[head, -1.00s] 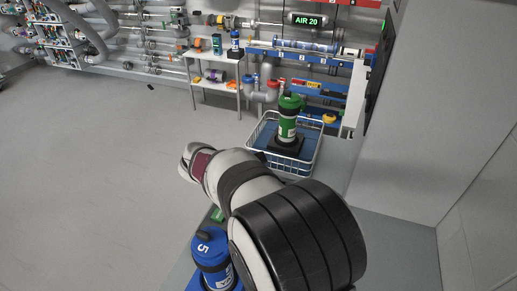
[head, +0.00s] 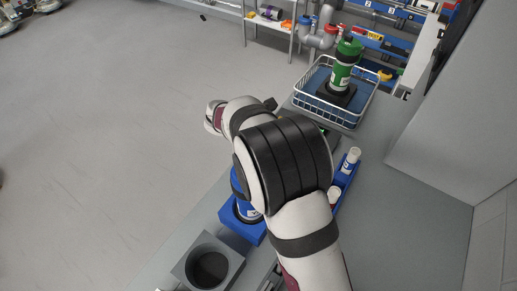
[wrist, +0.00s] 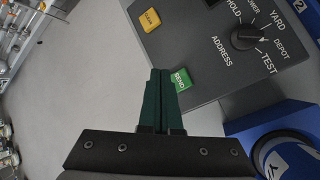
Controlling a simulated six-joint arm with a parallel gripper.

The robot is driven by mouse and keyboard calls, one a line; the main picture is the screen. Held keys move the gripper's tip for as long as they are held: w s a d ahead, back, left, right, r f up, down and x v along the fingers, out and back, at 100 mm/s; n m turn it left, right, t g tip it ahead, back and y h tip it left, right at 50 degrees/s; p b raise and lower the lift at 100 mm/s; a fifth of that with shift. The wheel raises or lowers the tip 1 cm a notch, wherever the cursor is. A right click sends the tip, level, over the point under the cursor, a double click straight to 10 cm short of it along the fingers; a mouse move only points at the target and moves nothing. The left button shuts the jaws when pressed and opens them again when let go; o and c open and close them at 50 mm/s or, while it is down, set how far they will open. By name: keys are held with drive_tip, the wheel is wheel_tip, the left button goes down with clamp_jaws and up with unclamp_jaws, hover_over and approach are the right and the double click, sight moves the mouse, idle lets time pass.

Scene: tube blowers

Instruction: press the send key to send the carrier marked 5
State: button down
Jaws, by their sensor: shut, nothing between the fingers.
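The green send key (wrist: 181,79) lies on the dark grey control panel (wrist: 215,75) in the wrist view. My gripper (wrist: 160,72) has its dark green fingers shut and empty. The fingertips are beside the key, just left of it in the picture, and cover part of its edge; I cannot tell whether they touch it. A black address dial (wrist: 245,37) sits above right of the key; its exact setting is unclear. In the head view the blue carrier (head: 245,210) stands in a blue holder (head: 240,228), mostly behind my arm, its number hidden. My gripper is hidden there.
An orange key (wrist: 150,20) is on the same panel. A grey block with a round hole (head: 226,257) stands near the front. A green carrier (head: 345,68) stands in a wire basket (head: 313,108) behind. A blue rack (head: 345,182) with a white bottle is right of my arm.

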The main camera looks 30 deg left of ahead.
drive_tip(key=shift+f, duration=2.55)
drive_tip(key=shift+f, duration=0.1)
drive_tip(key=shift+f, duration=0.3)
